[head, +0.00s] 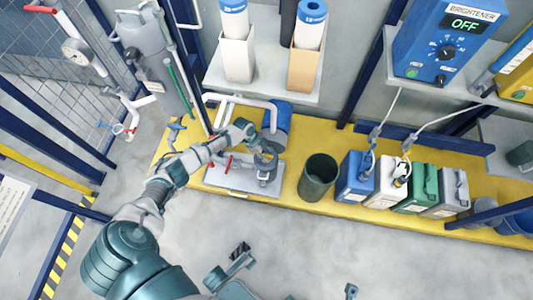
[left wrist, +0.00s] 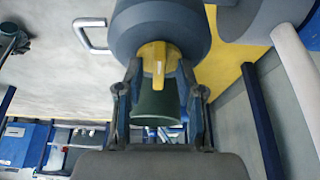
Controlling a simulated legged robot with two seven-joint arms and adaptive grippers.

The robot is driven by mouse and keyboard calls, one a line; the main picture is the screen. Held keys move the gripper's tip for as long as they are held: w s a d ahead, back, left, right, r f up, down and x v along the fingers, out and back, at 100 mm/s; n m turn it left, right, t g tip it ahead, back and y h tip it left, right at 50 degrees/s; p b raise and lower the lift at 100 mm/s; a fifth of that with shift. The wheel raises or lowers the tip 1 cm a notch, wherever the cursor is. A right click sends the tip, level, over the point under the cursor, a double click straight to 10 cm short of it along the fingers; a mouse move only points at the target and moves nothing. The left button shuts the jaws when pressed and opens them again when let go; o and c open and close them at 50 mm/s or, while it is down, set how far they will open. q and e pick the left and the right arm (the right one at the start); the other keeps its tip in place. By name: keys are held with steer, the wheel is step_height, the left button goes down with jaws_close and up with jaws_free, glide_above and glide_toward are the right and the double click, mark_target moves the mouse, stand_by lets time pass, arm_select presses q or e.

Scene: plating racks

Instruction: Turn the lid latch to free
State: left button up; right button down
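The lid latch (left wrist: 154,60) is a yellow tab on the round dark grey lid (left wrist: 125,30) in the left wrist view. My left gripper (left wrist: 160,75) has its two dark fingers apart, one on each side of the tab. I cannot tell whether either finger touches it. In the head view my left arm reaches in to the left gripper (head: 264,158), beside the blue cylinder (head: 283,125) above the grey plate. The yellow tab is not visible there.
The grey plate (head: 222,178) with red-handled valves lies on the yellow bench (head: 285,190). A dark green bin (head: 318,178) and several jugs (head: 355,180) stand to the right. A white pipe (head: 240,100) runs behind my arm. Floor in front is mostly clear.

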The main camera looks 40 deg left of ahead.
arm_select(q)
steer(key=shift+d+r, duration=0.15)
steer(key=shift+c, duration=0.4)
jaws_close()
steer(key=shift+a, duration=0.2)
